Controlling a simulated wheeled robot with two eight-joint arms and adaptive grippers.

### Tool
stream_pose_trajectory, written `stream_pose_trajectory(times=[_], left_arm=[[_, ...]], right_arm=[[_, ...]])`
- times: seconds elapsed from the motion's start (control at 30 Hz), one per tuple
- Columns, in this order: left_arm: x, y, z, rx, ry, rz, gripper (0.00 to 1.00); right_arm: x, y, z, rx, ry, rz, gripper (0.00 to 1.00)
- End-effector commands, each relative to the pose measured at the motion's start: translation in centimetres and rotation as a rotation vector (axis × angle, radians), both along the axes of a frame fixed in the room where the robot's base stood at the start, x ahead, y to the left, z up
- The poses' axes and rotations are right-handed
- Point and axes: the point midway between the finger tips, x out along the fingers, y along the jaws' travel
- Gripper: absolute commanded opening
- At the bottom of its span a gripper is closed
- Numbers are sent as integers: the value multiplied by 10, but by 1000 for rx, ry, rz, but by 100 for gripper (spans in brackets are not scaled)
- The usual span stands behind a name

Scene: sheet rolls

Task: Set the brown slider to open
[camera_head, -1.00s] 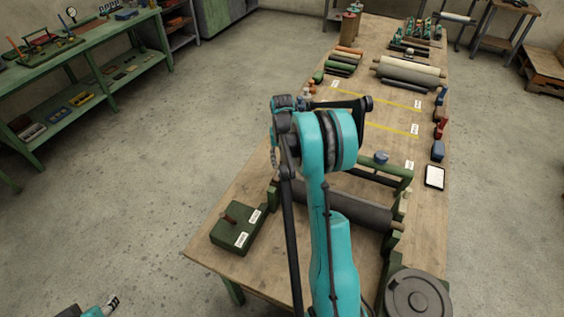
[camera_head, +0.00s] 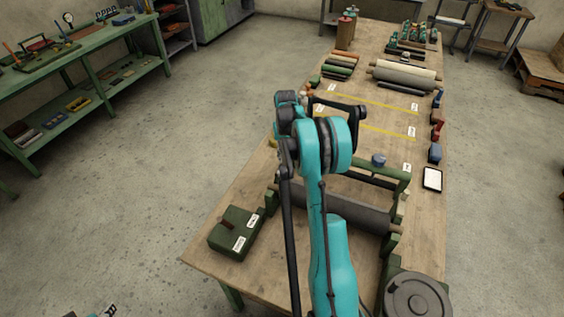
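The brown slider (camera_head: 228,222) is a small brown handle on top of a dark green box (camera_head: 220,241) at the near left corner of the table. Two white labels, a far one (camera_head: 252,220) and a near one (camera_head: 239,243), lie on the box's right side; their writing is too small to read. The slider stands apart from both arms. My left gripper (camera_head: 108,311) only just shows at the bottom left edge, low and away from the box; its fingers are cut off. My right arm rises through the middle, and I cannot make out its gripper.
A dark roller (camera_head: 340,207) in a green frame lies right of the box, partly behind my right arm. A grey round disc (camera_head: 418,297) is at the near right. Rolls, tools and a white tablet (camera_head: 432,179) lie farther along the table (camera_head: 240,185). Floor left of the table is clear.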

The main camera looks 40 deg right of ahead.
Motion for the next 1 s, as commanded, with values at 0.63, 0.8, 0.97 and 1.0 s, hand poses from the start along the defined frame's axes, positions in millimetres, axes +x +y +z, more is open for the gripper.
stream_pose_trajectory(times=[0.63, 0.8, 0.97, 1.0], left_arm=[[0, 0, 0, 0, 0, 0, 39], [0, 0, 0, 0, 0, 0, 39], [0, 0, 0, 0, 0, 0, 39], [0, 0, 0, 0, 0, 0, 39]], right_arm=[[1, -3, 1, -6, -6, -2, 39], [1, -3, 16, -6, -5, -2, 39], [1, -4, 50, -6, -5, -2, 39], [1, -4, 59, -6, -5, -2, 39]])
